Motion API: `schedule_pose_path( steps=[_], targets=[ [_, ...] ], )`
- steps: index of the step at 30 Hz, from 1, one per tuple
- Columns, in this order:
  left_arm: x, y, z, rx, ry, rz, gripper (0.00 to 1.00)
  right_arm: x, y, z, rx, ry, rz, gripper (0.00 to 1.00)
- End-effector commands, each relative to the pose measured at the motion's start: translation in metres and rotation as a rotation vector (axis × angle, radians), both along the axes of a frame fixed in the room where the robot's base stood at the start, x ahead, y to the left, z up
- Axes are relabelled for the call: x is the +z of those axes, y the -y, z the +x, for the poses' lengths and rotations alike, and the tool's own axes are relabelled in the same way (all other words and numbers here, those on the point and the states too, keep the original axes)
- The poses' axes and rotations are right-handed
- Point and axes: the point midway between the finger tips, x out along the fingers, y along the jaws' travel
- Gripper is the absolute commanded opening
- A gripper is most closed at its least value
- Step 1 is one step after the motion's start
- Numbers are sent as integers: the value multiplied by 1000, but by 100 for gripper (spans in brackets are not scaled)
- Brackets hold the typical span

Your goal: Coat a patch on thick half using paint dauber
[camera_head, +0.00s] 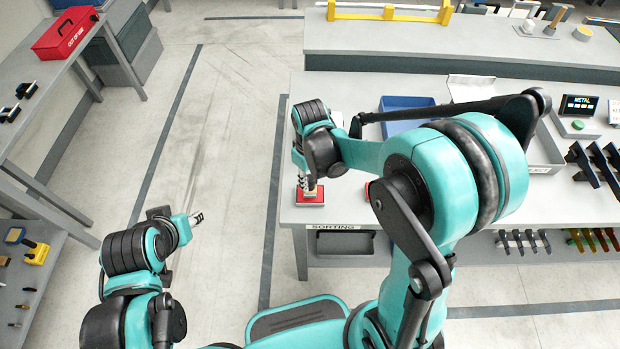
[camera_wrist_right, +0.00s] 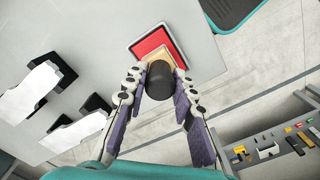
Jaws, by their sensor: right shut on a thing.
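My right gripper (camera_head: 307,178) points down at the near left corner of the sorting table. It is shut on the paint dauber (camera_wrist_right: 160,80), whose dark round handle sits between the fingers in the right wrist view. A tan block (camera_wrist_right: 157,58) shows under the handle. A red square pad (camera_head: 310,200) lies right below, also in the right wrist view (camera_wrist_right: 150,44); I cannot tell whether the dauber touches it. My left gripper (camera_head: 196,218) hangs over the floor, its fingers too small to judge. I cannot pick out the thick half for certain.
White pieces with black parts (camera_wrist_right: 78,130) stand on the table beside the gripper in the right wrist view. A blue tray (camera_head: 405,104) and a grey tray (camera_head: 548,150) lie farther back. My right arm hides much of the tabletop. A red toolbox (camera_head: 70,32) stands left.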

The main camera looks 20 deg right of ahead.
Motion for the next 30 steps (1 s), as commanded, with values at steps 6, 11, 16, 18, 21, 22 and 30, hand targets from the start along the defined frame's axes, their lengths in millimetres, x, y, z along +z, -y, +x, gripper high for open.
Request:
schedule_pose_path(
  steps=[6, 11, 16, 18, 21, 22, 30],
  targets=[
    [0, 0, 0, 0, 0, 0, 40, 0, 0, 0, 0, 0, 0, 0],
    [-1, 0, 0, 0, 0, 0, 40, 0, 0, 0, 0, 0, 0, 0],
    [-2, 0, 0, 0, 0, 0, 40, -2, 0, 0, 0, 0, 0, 0],
    [-3, 0, 0, 0, 0, 0, 40, -3, 0, 0, 0, 0, 0, 0],
    [-4, 0, 0, 0, 0, 0, 40, -5, 0, 0, 0, 0, 0, 0],
    [-4, 0, 0, 0, 0, 0, 40, -5, 0, 0, 0, 0, 0, 0],
    [-7, 0, 0, 0, 0, 0, 40, -8, 0, 0, 0, 0, 0, 0]
  ],
)
